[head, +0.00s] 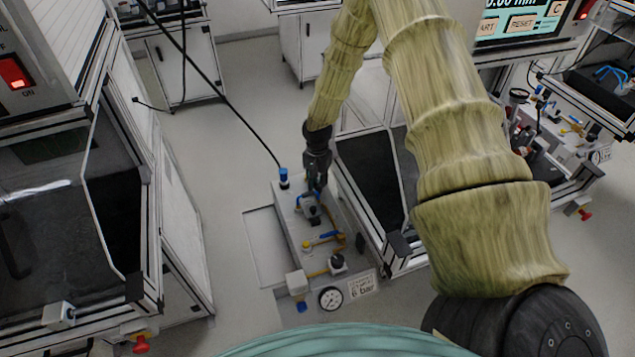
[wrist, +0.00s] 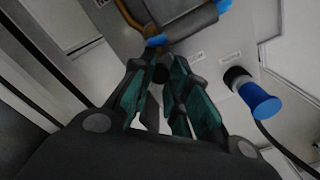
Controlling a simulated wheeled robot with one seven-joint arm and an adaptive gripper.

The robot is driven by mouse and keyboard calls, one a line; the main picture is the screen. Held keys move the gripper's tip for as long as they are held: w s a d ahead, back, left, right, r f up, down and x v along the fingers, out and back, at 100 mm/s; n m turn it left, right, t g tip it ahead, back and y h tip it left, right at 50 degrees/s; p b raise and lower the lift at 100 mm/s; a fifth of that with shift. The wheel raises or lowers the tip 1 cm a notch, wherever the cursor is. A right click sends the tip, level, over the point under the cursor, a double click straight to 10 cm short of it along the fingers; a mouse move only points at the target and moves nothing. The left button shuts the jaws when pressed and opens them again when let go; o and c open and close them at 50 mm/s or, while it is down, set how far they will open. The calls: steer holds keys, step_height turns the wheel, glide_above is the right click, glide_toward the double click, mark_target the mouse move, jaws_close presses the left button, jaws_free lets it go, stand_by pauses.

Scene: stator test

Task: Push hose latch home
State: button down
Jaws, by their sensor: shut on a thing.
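The test panel (head: 291,222) is a pale bench unit low in the middle of the head view. A blue hose plug (head: 284,174) with a black hose stands at its far left corner. The plug also shows at the right in the wrist view (wrist: 259,101), apart from my fingers. My gripper (head: 317,187) points down over the panel, and in the wrist view its fingertips (wrist: 160,74) are closed together on a small dark part. Just beyond them is a dark fitting with blue ends (wrist: 155,41). My fingers partly hide the gripped part, and I cannot tell which piece is the latch.
Yellow-handled fittings (head: 322,241) and a pressure gauge (head: 330,299) sit nearer on the panel. The black hose (head: 215,90) runs up to the left. Framed machines stand close on both sides, with a dark-topped bench (head: 372,178) at the right. Grey floor (head: 235,150) is clear at the left.

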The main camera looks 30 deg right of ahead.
steer(key=w, duration=0.1)
steer(key=w+b, duration=0.1)
steer(key=shift+w+d+f, duration=0.15)
steer(key=shift+w+d, duration=0.2)
steer(key=shift+d, duration=0.05)
steer(key=shift+w, duration=0.3)
steer(key=shift+r, duration=0.2)
steer(key=c, duration=1.3)
jaws_free()
